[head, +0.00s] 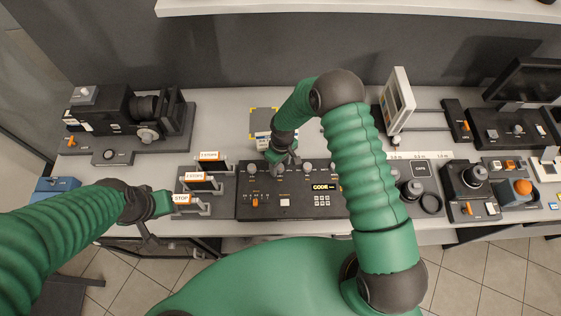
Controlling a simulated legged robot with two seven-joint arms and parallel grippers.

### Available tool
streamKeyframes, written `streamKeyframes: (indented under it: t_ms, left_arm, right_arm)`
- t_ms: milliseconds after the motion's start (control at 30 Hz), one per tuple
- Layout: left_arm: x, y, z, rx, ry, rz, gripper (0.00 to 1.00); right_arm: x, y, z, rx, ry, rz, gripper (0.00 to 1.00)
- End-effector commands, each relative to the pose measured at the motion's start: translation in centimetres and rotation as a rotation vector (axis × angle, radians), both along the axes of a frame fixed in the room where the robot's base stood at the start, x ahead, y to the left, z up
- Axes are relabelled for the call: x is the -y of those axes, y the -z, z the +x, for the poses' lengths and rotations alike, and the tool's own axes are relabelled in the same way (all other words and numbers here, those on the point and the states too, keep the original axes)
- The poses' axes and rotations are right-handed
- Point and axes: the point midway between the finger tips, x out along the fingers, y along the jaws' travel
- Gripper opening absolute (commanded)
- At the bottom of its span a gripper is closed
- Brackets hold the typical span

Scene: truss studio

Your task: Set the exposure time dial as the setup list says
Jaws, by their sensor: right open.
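The black control console (268,208) lies at the table's middle, with a row of small knobs along its back edge, an orange switch, a keypad and a "CODE" label. One knob (252,169) shows left of my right gripper and another (308,168) to its right. The labels are too small to tell which is the exposure time dial. My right gripper (284,160) is open over the console's back edge, partly covering that area. My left gripper (150,226) hangs at the table's front left, away from the knobs; its jaws are unclear. A tilted white panel (397,104) stands behind; its text is unreadable.
A black camera-like device (110,108) is at the back left. Black units with knobs (467,180) and an orange button (522,187) crowd the right. My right arm hides the console's right end.

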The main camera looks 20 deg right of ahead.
Motion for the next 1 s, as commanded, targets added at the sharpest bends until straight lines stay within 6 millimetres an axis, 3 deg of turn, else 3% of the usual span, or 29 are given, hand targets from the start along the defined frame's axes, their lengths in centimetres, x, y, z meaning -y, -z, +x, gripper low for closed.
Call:
streamKeyframes:
  t_ms: [167,500,633,800,1000]
  left_arm:
    - [0.0,1.0,0.0,0.000,0.000,0.000,0.36]
    - [0.0,3.7,0.0,0.000,0.000,0.000,0.36]
    - [0.0,4.2,0.0,0.000,0.000,0.000,0.36]
    - [0.0,4.4,0.0,0.000,0.000,0.000,0.36]
    - [0.0,4.3,0.0,0.000,0.000,0.000,0.36]
  right_arm:
    - [0.1,-2.2,0.3,0.005,0.001,0.001,0.52]
    - [0.6,-11.9,0.5,0.007,0.001,0.000,0.52]
    - [0.8,-14.8,0.5,0.004,0.002,0.000,0.52]
    - [0.8,-16.5,0.5,0.000,0.000,0.000,0.52]
    - [0.8,-16.7,0.5,-0.001,0.000,0.000,0.52]
